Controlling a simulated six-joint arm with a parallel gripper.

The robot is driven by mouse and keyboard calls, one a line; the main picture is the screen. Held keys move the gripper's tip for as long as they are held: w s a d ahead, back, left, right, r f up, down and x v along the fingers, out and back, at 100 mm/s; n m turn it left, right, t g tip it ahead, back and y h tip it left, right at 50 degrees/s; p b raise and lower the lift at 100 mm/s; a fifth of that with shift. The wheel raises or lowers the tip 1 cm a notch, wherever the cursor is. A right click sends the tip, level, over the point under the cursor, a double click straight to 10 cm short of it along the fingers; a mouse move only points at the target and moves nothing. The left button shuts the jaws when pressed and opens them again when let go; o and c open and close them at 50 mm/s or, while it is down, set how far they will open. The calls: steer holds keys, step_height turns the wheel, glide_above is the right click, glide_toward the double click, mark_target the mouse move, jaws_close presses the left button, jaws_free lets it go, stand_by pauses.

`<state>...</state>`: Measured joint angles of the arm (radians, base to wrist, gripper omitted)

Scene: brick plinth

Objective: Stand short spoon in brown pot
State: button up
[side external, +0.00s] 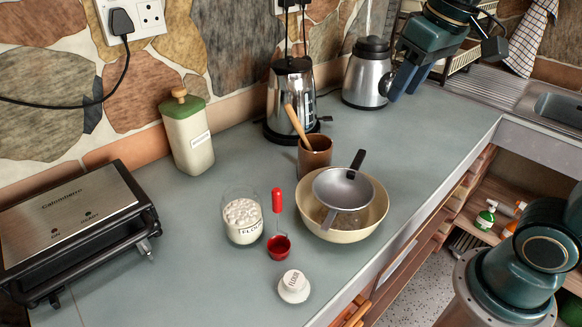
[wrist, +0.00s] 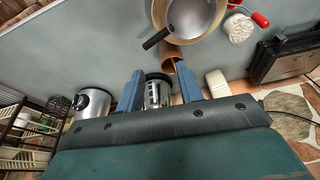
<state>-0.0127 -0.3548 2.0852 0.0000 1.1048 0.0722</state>
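The pot also shows in the wrist view (wrist: 167,54), partly hidden by the bowl. My gripper (side external: 404,80) is raised at the upper right, away from both. Its two blue fingers are apart and empty in the wrist view (wrist: 160,69).
A cream bowl (side external: 368,219) with a grey sieve or pan (side external: 342,189) across it stands beside the pot. A glass flour jar (side external: 243,221), a white lid (side external: 294,286), a kettle (side external: 291,95), a steel jug (side external: 367,75), a green-topped canister (side external: 188,138) and a grill (side external: 80,230) surround it.

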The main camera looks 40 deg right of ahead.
steer(key=s+f+t, duration=0.2)
steer(key=s+f, duration=0.3)
steer(key=s, duration=0.4)
steer(key=shift+s+d+f+n, duration=0.15)
steer(key=shift+s+f+n, duration=0.15)
steer(key=shift+f, duration=0.1)
